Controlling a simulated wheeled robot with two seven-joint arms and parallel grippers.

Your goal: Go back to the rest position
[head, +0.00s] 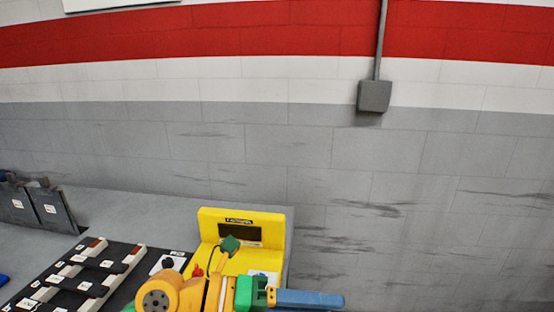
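Part of an arm of mine crosses the bottom edge of the head view, in orange, yellow, green and blue segments. Its orange round joint is at the left end and its blue bar points right, in front of the yellow instrument. I cannot tell which arm it is, and I make out no gripper fingertips on it. No other arm shows. No object is seen held.
A yellow instrument (268,226) with a dark display stands near the grey bench's (150,205) right end. Left of it lies a black rack (122,250) with light bars and labels. Dark panels (52,208) stand far left. A grey box (374,96) hangs on the wall.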

